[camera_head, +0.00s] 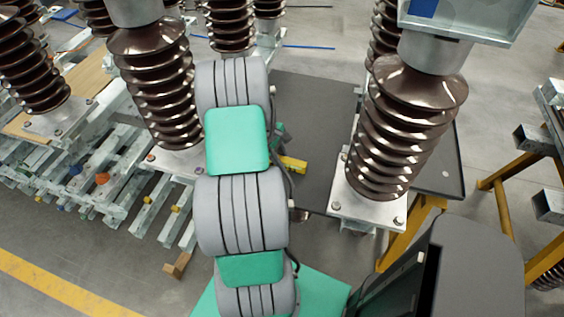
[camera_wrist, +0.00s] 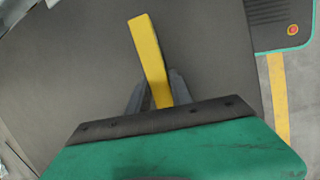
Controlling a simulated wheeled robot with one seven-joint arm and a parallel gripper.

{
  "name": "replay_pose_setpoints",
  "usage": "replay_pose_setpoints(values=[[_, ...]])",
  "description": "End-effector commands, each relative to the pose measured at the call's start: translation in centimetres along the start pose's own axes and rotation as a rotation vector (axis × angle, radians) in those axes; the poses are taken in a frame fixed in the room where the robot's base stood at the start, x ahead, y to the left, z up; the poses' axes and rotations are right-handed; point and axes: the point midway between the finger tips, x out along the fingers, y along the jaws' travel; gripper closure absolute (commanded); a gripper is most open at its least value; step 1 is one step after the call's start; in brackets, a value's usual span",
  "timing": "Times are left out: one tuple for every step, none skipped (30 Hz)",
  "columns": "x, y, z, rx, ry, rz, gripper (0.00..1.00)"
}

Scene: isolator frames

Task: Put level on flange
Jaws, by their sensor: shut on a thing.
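A yellow level (camera_wrist: 147,45) is held between the two dark fingers of my gripper (camera_wrist: 158,92) in the wrist view. It sticks out past the fingertips, tilted slightly left, over a dark grey surface. In the head view the level (camera_head: 293,164) shows as a short yellow piece just right of my arm. The gripper itself is mostly hidden there behind the arm. The right brown insulator stands on a pale square bolted flange (camera_head: 368,207). The left insulator has a similar base flange (camera_head: 177,161), partly covered by my arm. The level is apart from both.
A dark grey table top (camera_head: 313,105) lies between the insulators, mostly bare. The brown ribbed right insulator (camera_head: 405,120) and left insulator (camera_head: 158,85) rise beside my arm. Metal frames (camera_head: 115,185) fill the left. Yellow-legged stands (camera_head: 510,205) are at right.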

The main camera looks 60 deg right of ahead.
Motion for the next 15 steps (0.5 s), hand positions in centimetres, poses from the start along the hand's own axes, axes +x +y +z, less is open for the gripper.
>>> replay_pose_setpoints(values=[[0.02,-0.01,0.0,0.0,0.0,0.0,0.89],[0.02,-0.01,0.0,0.0,0.0,0.0,0.91],[0.03,-0.02,0.0,0.0,0.0,0.0,0.95],[0.03,-0.02,0.0,0.0,0.0,0.0,0.97],[0.03,-0.02,0.0,0.0,0.0,0.0,1.0],[0.03,-0.03,0.0,0.0,0.0,0.0,1.0],[0.03,-0.03,0.0,0.0,0.0,0.0,1.0],[0.03,-0.03,0.0,0.0,0.0,0.0,1.0],[0.04,-0.03,0.0,0.0,0.0,-0.001,1.0],[0.04,-0.03,0.0,0.0,0.0,-0.001,1.0],[0.04,-0.04,0.0,0.0,0.0,-0.001,1.0],[0.04,-0.04,0.0,0.0,0.0,-0.001,1.0],[0.04,-0.04,0.0,0.0,0.0,-0.001,1.0],[0.04,-0.04,0.01,0.0,0.0,-0.001,1.0],[0.01,-0.01,0.0,0.0,0.0,0.0,1.0]])
